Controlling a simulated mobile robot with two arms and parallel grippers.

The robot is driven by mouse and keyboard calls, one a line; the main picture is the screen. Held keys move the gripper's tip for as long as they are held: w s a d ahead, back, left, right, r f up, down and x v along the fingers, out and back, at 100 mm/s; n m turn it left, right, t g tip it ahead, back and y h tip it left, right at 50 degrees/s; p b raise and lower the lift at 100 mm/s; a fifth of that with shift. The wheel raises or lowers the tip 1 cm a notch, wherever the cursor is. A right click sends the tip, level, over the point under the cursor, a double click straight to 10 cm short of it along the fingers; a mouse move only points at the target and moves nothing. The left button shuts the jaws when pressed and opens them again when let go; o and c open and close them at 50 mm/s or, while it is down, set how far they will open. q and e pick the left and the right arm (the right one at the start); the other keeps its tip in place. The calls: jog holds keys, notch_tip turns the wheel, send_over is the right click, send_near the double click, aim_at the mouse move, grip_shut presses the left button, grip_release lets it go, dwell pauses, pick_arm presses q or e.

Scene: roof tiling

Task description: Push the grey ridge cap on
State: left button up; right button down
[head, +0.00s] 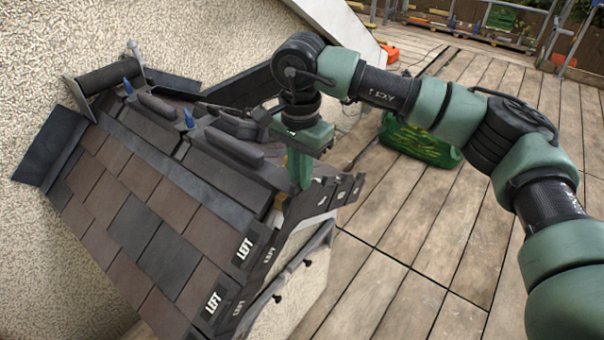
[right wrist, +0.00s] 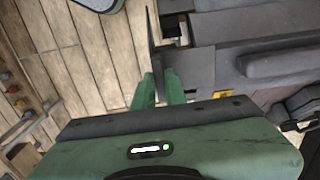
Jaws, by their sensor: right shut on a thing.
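My right gripper (head: 300,185) reaches down from above at the near end of the roof ridge. In the right wrist view its green fingers (right wrist: 158,90) are closed on a dark grey piece (right wrist: 190,68), which I take to be the grey ridge cap. That piece has a flat face and a thin upright edge. It sits at the end of the ridge; I cannot tell whether it is fully seated. In the head view the fingers and hand hide most of it. The small model roof (head: 140,225) has brown and dark grey tiles. My left gripper is not in view.
Dark ridge pieces (head: 235,147) and two blue pointed pegs (head: 188,118) line the ridge. A pebbled wall (head: 60,50) stands behind the roof. A green crate-like object (head: 420,140) stands on the wooden deck (head: 400,240), which is mostly clear at right.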

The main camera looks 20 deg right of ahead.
jog(key=shift+a, duration=0.1)
dwell(0.3)
jog(key=shift+w+a, duration=0.15)
jog(key=shift+w, duration=0.25)
dwell(0.6)
jog(key=c, duration=1.4)
grip_release()
jog(key=shift+o, duration=0.2)
jog(key=shift+a+r+p, duration=0.1)
jog(key=shift+r+p, duration=1.25)
jog(key=shift+r, duration=1.7)
